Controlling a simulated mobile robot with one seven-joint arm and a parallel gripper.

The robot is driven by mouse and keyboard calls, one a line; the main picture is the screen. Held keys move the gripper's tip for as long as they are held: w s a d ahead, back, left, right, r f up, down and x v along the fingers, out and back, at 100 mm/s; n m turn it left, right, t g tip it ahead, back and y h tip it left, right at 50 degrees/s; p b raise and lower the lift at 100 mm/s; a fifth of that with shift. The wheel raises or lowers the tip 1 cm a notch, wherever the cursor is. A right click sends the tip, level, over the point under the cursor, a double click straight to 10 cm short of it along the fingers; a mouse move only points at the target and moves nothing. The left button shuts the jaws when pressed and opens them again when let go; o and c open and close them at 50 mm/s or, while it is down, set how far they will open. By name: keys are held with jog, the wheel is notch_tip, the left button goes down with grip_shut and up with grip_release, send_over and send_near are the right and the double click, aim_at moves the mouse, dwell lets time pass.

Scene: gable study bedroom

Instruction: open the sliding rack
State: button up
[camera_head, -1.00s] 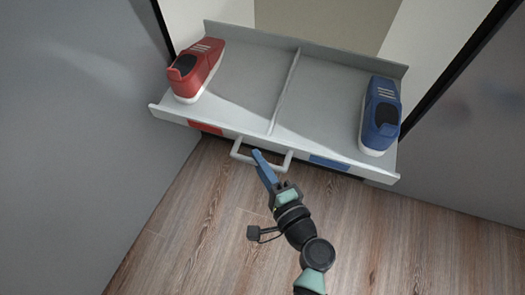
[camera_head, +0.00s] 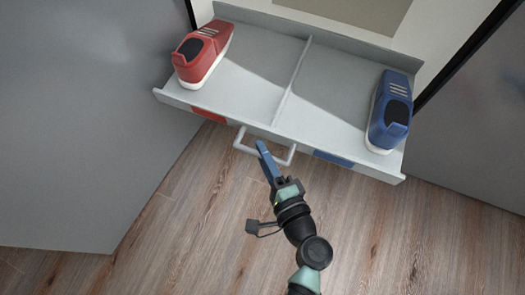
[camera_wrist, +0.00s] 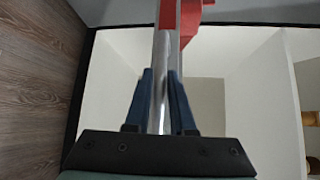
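The sliding rack (camera_head: 335,105) is a light grey tray, and it stands out from its cabinet toward me. Its front (camera_head: 270,132) carries a red label, a blue label and a pale U-shaped handle (camera_head: 244,147). My gripper (camera_head: 263,148) is at the handle's middle. In the wrist view the handle bar (camera_wrist: 165,65) runs between the two blue fingers of my gripper (camera_wrist: 162,85), which are close against it on both sides. A red shoe (camera_head: 203,52) lies in the rack's left part and a blue shoe (camera_head: 391,110) in its right part.
A low divider (camera_head: 294,82) splits the rack. Grey panels stand at the left (camera_head: 85,120) and right (camera_head: 485,120) of the cabinet opening. The wooden floor (camera_head: 385,235) in front of the rack is clear.

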jog(key=o, duration=0.3)
jog(key=p+v, duration=0.4)
jog(key=v, duration=0.9)
dwell(0.3)
